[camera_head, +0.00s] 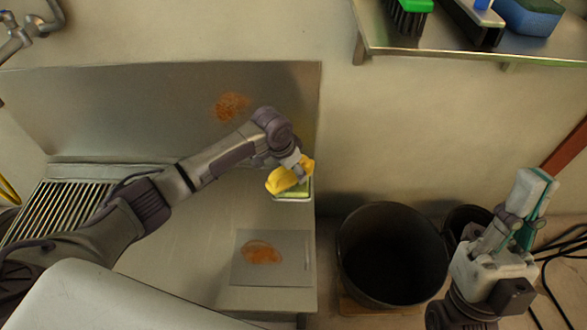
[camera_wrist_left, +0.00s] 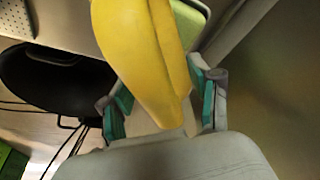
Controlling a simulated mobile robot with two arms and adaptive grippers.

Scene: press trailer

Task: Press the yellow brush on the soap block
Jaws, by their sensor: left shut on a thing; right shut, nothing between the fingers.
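The yellow brush (camera_head: 284,180) is held in my left gripper (camera_head: 296,167) at the right end of the metal counter. In the left wrist view the brush (camera_wrist_left: 145,55) lies between the two teal-padded fingers and fills the middle. The pale green soap block (camera_head: 300,191) sits under the brush in a light tray at the counter's right edge, partly hidden by it. Its green top also shows beside the brush in the left wrist view (camera_wrist_left: 193,22). I cannot tell whether the brush touches the soap. My right gripper (camera_head: 531,207) is shut and empty at the right.
A square plate with an orange stain (camera_head: 242,272) lies on the counter front. Another orange stain (camera_head: 231,106) marks the backsplash. A dark bucket (camera_head: 392,255) stands right of the counter. A shelf (camera_head: 400,46) at upper right holds a green brush and a blue sponge. A drain grate (camera_head: 55,212) is at left.

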